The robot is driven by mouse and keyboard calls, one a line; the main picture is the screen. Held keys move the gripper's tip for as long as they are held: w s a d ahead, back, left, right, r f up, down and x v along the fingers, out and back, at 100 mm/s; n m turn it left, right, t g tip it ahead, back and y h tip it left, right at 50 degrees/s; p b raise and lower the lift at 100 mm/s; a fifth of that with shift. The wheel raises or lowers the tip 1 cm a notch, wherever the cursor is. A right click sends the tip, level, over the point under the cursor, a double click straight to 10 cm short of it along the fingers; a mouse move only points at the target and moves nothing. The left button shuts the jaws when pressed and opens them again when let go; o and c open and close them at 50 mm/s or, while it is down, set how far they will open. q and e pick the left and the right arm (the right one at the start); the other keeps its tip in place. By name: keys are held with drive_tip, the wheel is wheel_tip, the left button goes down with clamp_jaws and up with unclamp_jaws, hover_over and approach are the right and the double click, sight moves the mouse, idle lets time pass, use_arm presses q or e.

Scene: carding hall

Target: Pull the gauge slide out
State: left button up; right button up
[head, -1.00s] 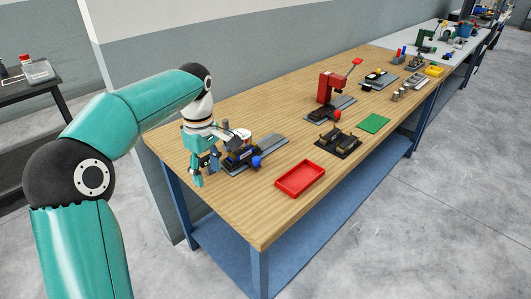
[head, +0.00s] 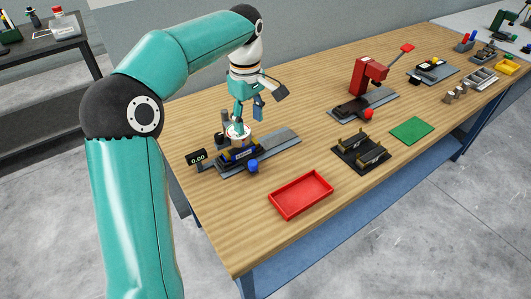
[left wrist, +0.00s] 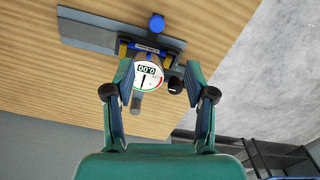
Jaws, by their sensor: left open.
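The gauge fixture (head: 236,154) stands on the left end of the wooden workbench, with a long grey base plate (head: 283,137) and a blue knob (head: 252,166) at its front. In the left wrist view, its round white dial (left wrist: 148,77) reads 0.00, and the blue knob (left wrist: 157,23) shows beyond it. My left gripper (head: 249,113) is open and points down over the fixture. In the left wrist view, the fingers of my left gripper (left wrist: 157,80) stand apart on either side of the dial, with no clear contact. The gripper partly hides the dial in the head view. My right gripper is out of view.
A small 0.00 display (head: 197,158) stands left of the fixture. A red tray (head: 302,195) lies in front, with a black fixture (head: 361,155) and a red press (head: 367,78) to the right. Bare wood lies between them.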

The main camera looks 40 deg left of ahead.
sight(253, 163)
use_arm(q)
drive_tip(key=f, duration=1.6)
drive_tip(key=shift+w+d+f, duration=0.1)
drive_tip(key=shift+w+f, duration=0.15)
drive_tip(key=shift+f, duration=0.15)
clamp_jaws()
